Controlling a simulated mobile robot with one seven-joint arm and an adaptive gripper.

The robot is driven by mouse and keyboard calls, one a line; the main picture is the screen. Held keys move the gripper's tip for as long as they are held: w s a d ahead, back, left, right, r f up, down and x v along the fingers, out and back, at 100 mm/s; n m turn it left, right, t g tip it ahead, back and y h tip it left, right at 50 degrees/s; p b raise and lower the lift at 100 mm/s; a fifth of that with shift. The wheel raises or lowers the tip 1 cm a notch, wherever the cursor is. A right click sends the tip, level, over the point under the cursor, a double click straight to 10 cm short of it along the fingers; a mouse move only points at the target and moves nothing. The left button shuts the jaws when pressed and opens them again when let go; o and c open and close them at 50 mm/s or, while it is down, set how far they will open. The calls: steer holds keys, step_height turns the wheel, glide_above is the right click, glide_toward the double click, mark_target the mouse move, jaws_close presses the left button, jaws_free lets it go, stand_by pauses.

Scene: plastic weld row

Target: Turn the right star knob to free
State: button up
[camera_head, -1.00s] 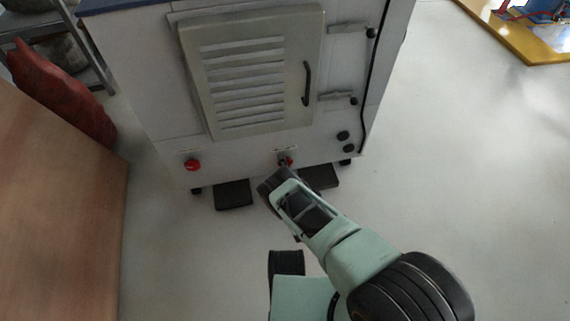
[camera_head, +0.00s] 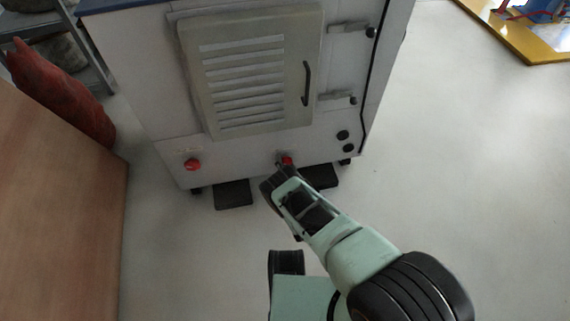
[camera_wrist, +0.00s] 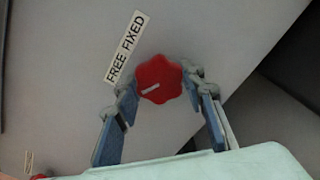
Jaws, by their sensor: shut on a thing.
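The right star knob (camera_head: 287,160) is red and sits low on the front of the white cabinet, partly hidden by my gripper (camera_head: 279,172) in the head view. In the wrist view the knob (camera_wrist: 160,76) is between the two fingers of my gripper (camera_wrist: 160,86), which is shut on it. A white mark on the knob points left and slightly down, toward the FREE end of the label. The FREE FIXED label (camera_wrist: 126,47) lies up and left of the knob. A second red knob (camera_head: 192,165) is on the cabinet's lower left.
The white cabinet has a louvred door (camera_head: 254,75) with a dark handle. Dark pedals (camera_head: 234,195) lie at its foot. A wooden panel (camera_head: 60,210) stands at left, with a red sack (camera_head: 62,95) behind it.

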mark_target(283, 140)
steer(key=shift+w+r, duration=0.1)
steer(key=o, duration=1.2)
steer(key=shift+c, duration=0.2)
step_height(283, 140, up, 10)
steer(key=shift+f, duration=0.1)
